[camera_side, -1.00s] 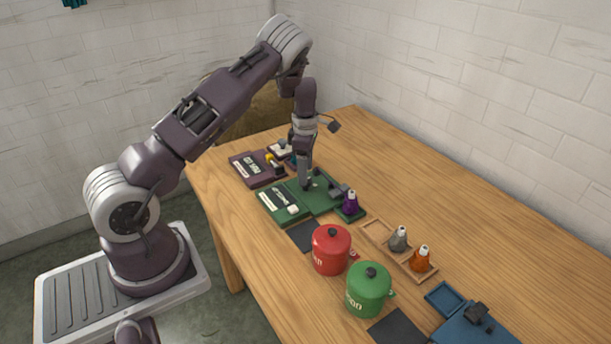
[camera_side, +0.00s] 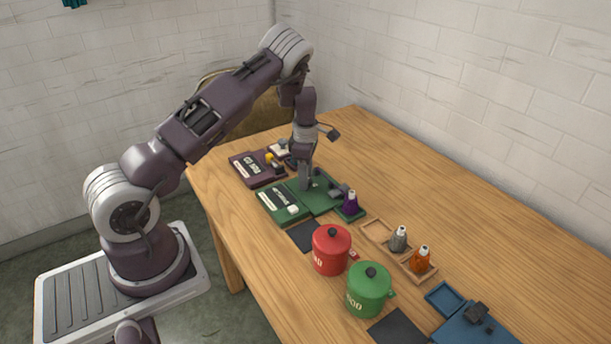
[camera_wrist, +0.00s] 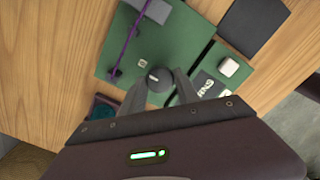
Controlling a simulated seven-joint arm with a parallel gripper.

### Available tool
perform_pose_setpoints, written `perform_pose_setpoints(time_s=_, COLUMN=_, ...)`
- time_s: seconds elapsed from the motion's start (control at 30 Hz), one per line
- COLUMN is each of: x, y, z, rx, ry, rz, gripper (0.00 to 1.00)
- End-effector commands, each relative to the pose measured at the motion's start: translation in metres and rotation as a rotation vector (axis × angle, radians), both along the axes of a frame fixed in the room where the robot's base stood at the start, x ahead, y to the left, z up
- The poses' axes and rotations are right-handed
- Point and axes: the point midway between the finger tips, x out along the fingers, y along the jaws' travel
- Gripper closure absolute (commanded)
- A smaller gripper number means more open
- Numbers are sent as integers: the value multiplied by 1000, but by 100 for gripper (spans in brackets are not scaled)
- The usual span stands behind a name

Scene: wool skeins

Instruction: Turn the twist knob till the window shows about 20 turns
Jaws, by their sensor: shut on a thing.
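The dark round twist knob (camera_wrist: 155,75) stands on the green board (camera_wrist: 195,28), with a pale line across its top. My gripper (camera_wrist: 160,86) has one finger on each side of the knob and is shut on it. In the side view my gripper (camera_side: 305,187) points straight down at the board (camera_side: 322,203) and hides the knob. A dark label strip (camera_side: 280,198) with white marks and a white button (camera_side: 292,209) are on the board's near part. In the wrist view the label (camera_wrist: 210,85) is partly behind a finger. I cannot read a turn count.
A maroon board (camera_side: 255,167) lies behind.

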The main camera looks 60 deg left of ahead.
Motion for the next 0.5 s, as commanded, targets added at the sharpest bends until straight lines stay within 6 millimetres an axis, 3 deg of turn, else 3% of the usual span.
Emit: perform_pose_setpoints(time_s=0.5, x=1, y=0, z=1, rx=1, ry=-2, rz=-382, gripper=100)
